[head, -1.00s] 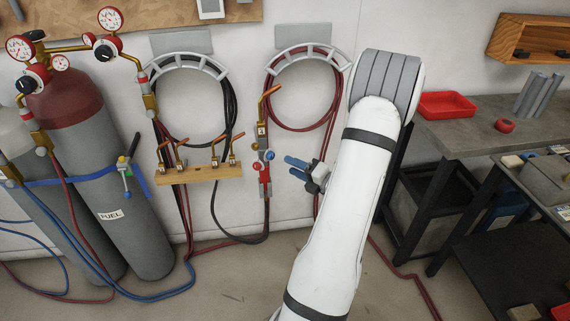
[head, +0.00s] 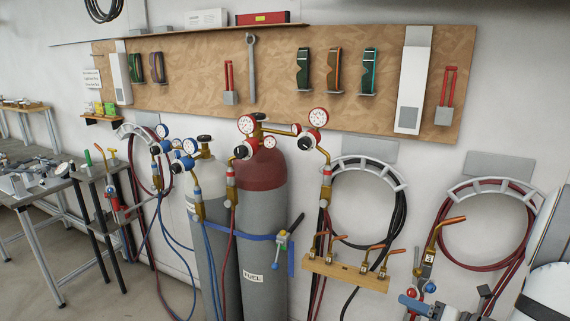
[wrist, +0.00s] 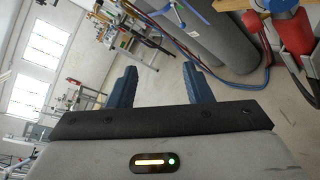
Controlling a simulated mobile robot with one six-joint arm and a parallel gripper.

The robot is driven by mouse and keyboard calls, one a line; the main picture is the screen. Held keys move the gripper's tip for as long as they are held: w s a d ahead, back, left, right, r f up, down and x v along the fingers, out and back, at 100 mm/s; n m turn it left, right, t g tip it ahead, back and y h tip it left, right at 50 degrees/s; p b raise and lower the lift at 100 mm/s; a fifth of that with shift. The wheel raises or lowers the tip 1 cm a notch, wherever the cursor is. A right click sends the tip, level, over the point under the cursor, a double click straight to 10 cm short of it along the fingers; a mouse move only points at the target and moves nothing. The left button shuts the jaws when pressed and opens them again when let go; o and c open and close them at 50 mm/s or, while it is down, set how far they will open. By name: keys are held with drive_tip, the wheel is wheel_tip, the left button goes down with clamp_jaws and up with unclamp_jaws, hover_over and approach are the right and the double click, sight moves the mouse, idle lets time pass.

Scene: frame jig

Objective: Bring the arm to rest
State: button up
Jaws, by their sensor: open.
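My gripper shows in the wrist view (wrist: 160,84) with its two blue fingers spread apart and nothing between them. The rest of my white arm is mostly cut off at the right edge of the head view.
Two gas cylinders (head: 263,220) with gauges stand against the wall. Hoses hang on a rack (head: 370,165) right of them, above a wooden torch holder (head: 345,274). A workbench (head: 35,187) is at the left. Open floor lies before the cylinders.

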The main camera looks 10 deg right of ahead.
drive_tip(key=s+a+r+n+g, duration=0.25)
drive_tip(key=a+n+g, duration=0.25)
drive_tip(key=a+n, duration=0.4)
drive_tip(key=s+a+r+n+g, duration=0.1)
drive_tip(key=s+a+n+g, duration=0.4)
drive_tip(key=a+n, duration=0.4)
drive_tip(key=s+a+r+n+h, duration=0.1)
drive_tip(key=n+h, duration=0.3)
drive_tip(key=n, duration=0.6)
drive_tip(key=s+a+r+n+h, duration=0.2)
drive_tip(key=s+r+n+h, duration=0.1)
drive_tip(key=n, duration=0.7)
drive_tip(key=shift+s+r+n+h, duration=0.15)
drive_tip(key=shift+s+n+h, duration=0.25)
drive_tip(key=shift+s+h, duration=0.45)
